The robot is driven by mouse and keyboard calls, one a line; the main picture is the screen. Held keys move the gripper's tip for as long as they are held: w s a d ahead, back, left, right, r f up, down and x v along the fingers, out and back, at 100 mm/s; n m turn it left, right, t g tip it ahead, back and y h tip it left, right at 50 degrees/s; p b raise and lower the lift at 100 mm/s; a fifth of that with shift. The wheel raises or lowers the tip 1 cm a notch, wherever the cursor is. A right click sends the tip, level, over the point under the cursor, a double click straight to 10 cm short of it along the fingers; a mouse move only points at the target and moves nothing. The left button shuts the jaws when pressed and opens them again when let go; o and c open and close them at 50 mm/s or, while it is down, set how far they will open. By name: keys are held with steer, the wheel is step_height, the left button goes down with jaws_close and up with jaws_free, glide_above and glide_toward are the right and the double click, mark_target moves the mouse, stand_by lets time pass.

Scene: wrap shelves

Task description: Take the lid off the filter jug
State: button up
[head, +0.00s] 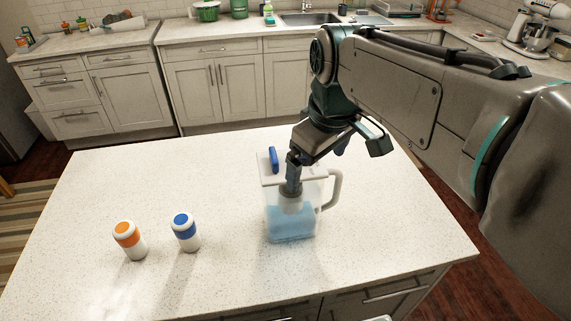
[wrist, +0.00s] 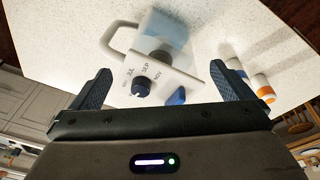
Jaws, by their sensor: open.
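The filter jug (head: 290,222) stands upright on the island counter, clear-walled with blue-tinted water and a white handle on its right. Its white lid (head: 266,181) is on top, with a blue upright tab (head: 274,160). In the wrist view the lid (wrist: 182,82) carries a dark round knob (wrist: 141,88) with month marks around it, and the blue tab (wrist: 177,97) beside it. My gripper (wrist: 160,72) is open and empty, its two fingers wide apart on either side of the lid in that view. In the head view my gripper (head: 293,185) partly hides the lid and jug.
A bottle with an orange band (head: 128,240) and one with a blue band (head: 185,232) stand left of the jug on the white counter (head: 350,260). The counter is otherwise largely clear. A back counter with a sink (head: 307,18) runs behind.

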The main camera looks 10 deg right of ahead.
steer(key=w+a+r+n+g+b, duration=0.2)
steer(key=w+a+r+n+b, duration=0.15)
steer(key=w+r+n, duration=0.65)
steer(key=shift+n, duration=0.8)
steer(key=f, duration=0.3)
steer(key=s+f+b, duration=0.1)
steer(key=f, duration=0.6)
steer(key=shift+s+d+f, duration=0.2)
steer(key=shift+d+f, duration=0.1)
steer(key=shift+d, duration=0.1)
steer(key=shift+s+d+f, duration=0.1)
steer(key=shift+d+f, duration=0.05)
steer(key=shift+f, duration=2.55)
steer(key=c, duration=0.7)
